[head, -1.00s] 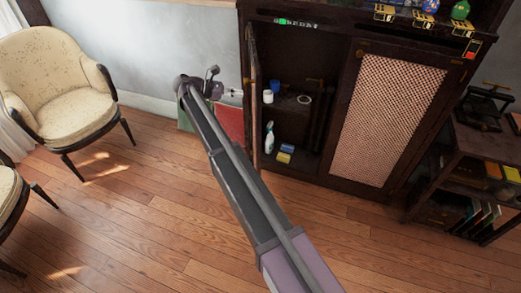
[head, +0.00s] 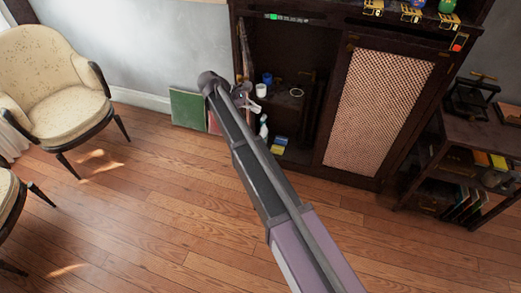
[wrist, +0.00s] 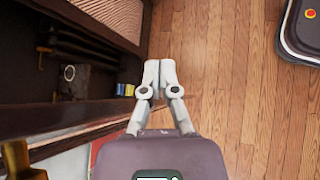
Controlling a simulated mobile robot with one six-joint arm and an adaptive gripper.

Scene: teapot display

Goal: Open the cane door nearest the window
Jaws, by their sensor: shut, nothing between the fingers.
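The left cane door (head: 241,48) of the dark cabinet stands swung outward, seen nearly edge-on in the head view. My arm hides its lower part. In the wrist view a dark strip with a woven face, apparently this door (wrist: 75,138), crosses the lower left. The right cane door (head: 380,105) is closed; part of it shows at the top of the wrist view (wrist: 112,18). My gripper (head: 254,104) is in front of the open left compartment, near the open door; contact cannot be told. Its fingers (wrist: 160,68) are together and empty.
A green panel (head: 188,109) leans by the wall. A cream armchair (head: 55,90) stands left, a low shelf (head: 470,165) right. The wooden floor between is clear.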

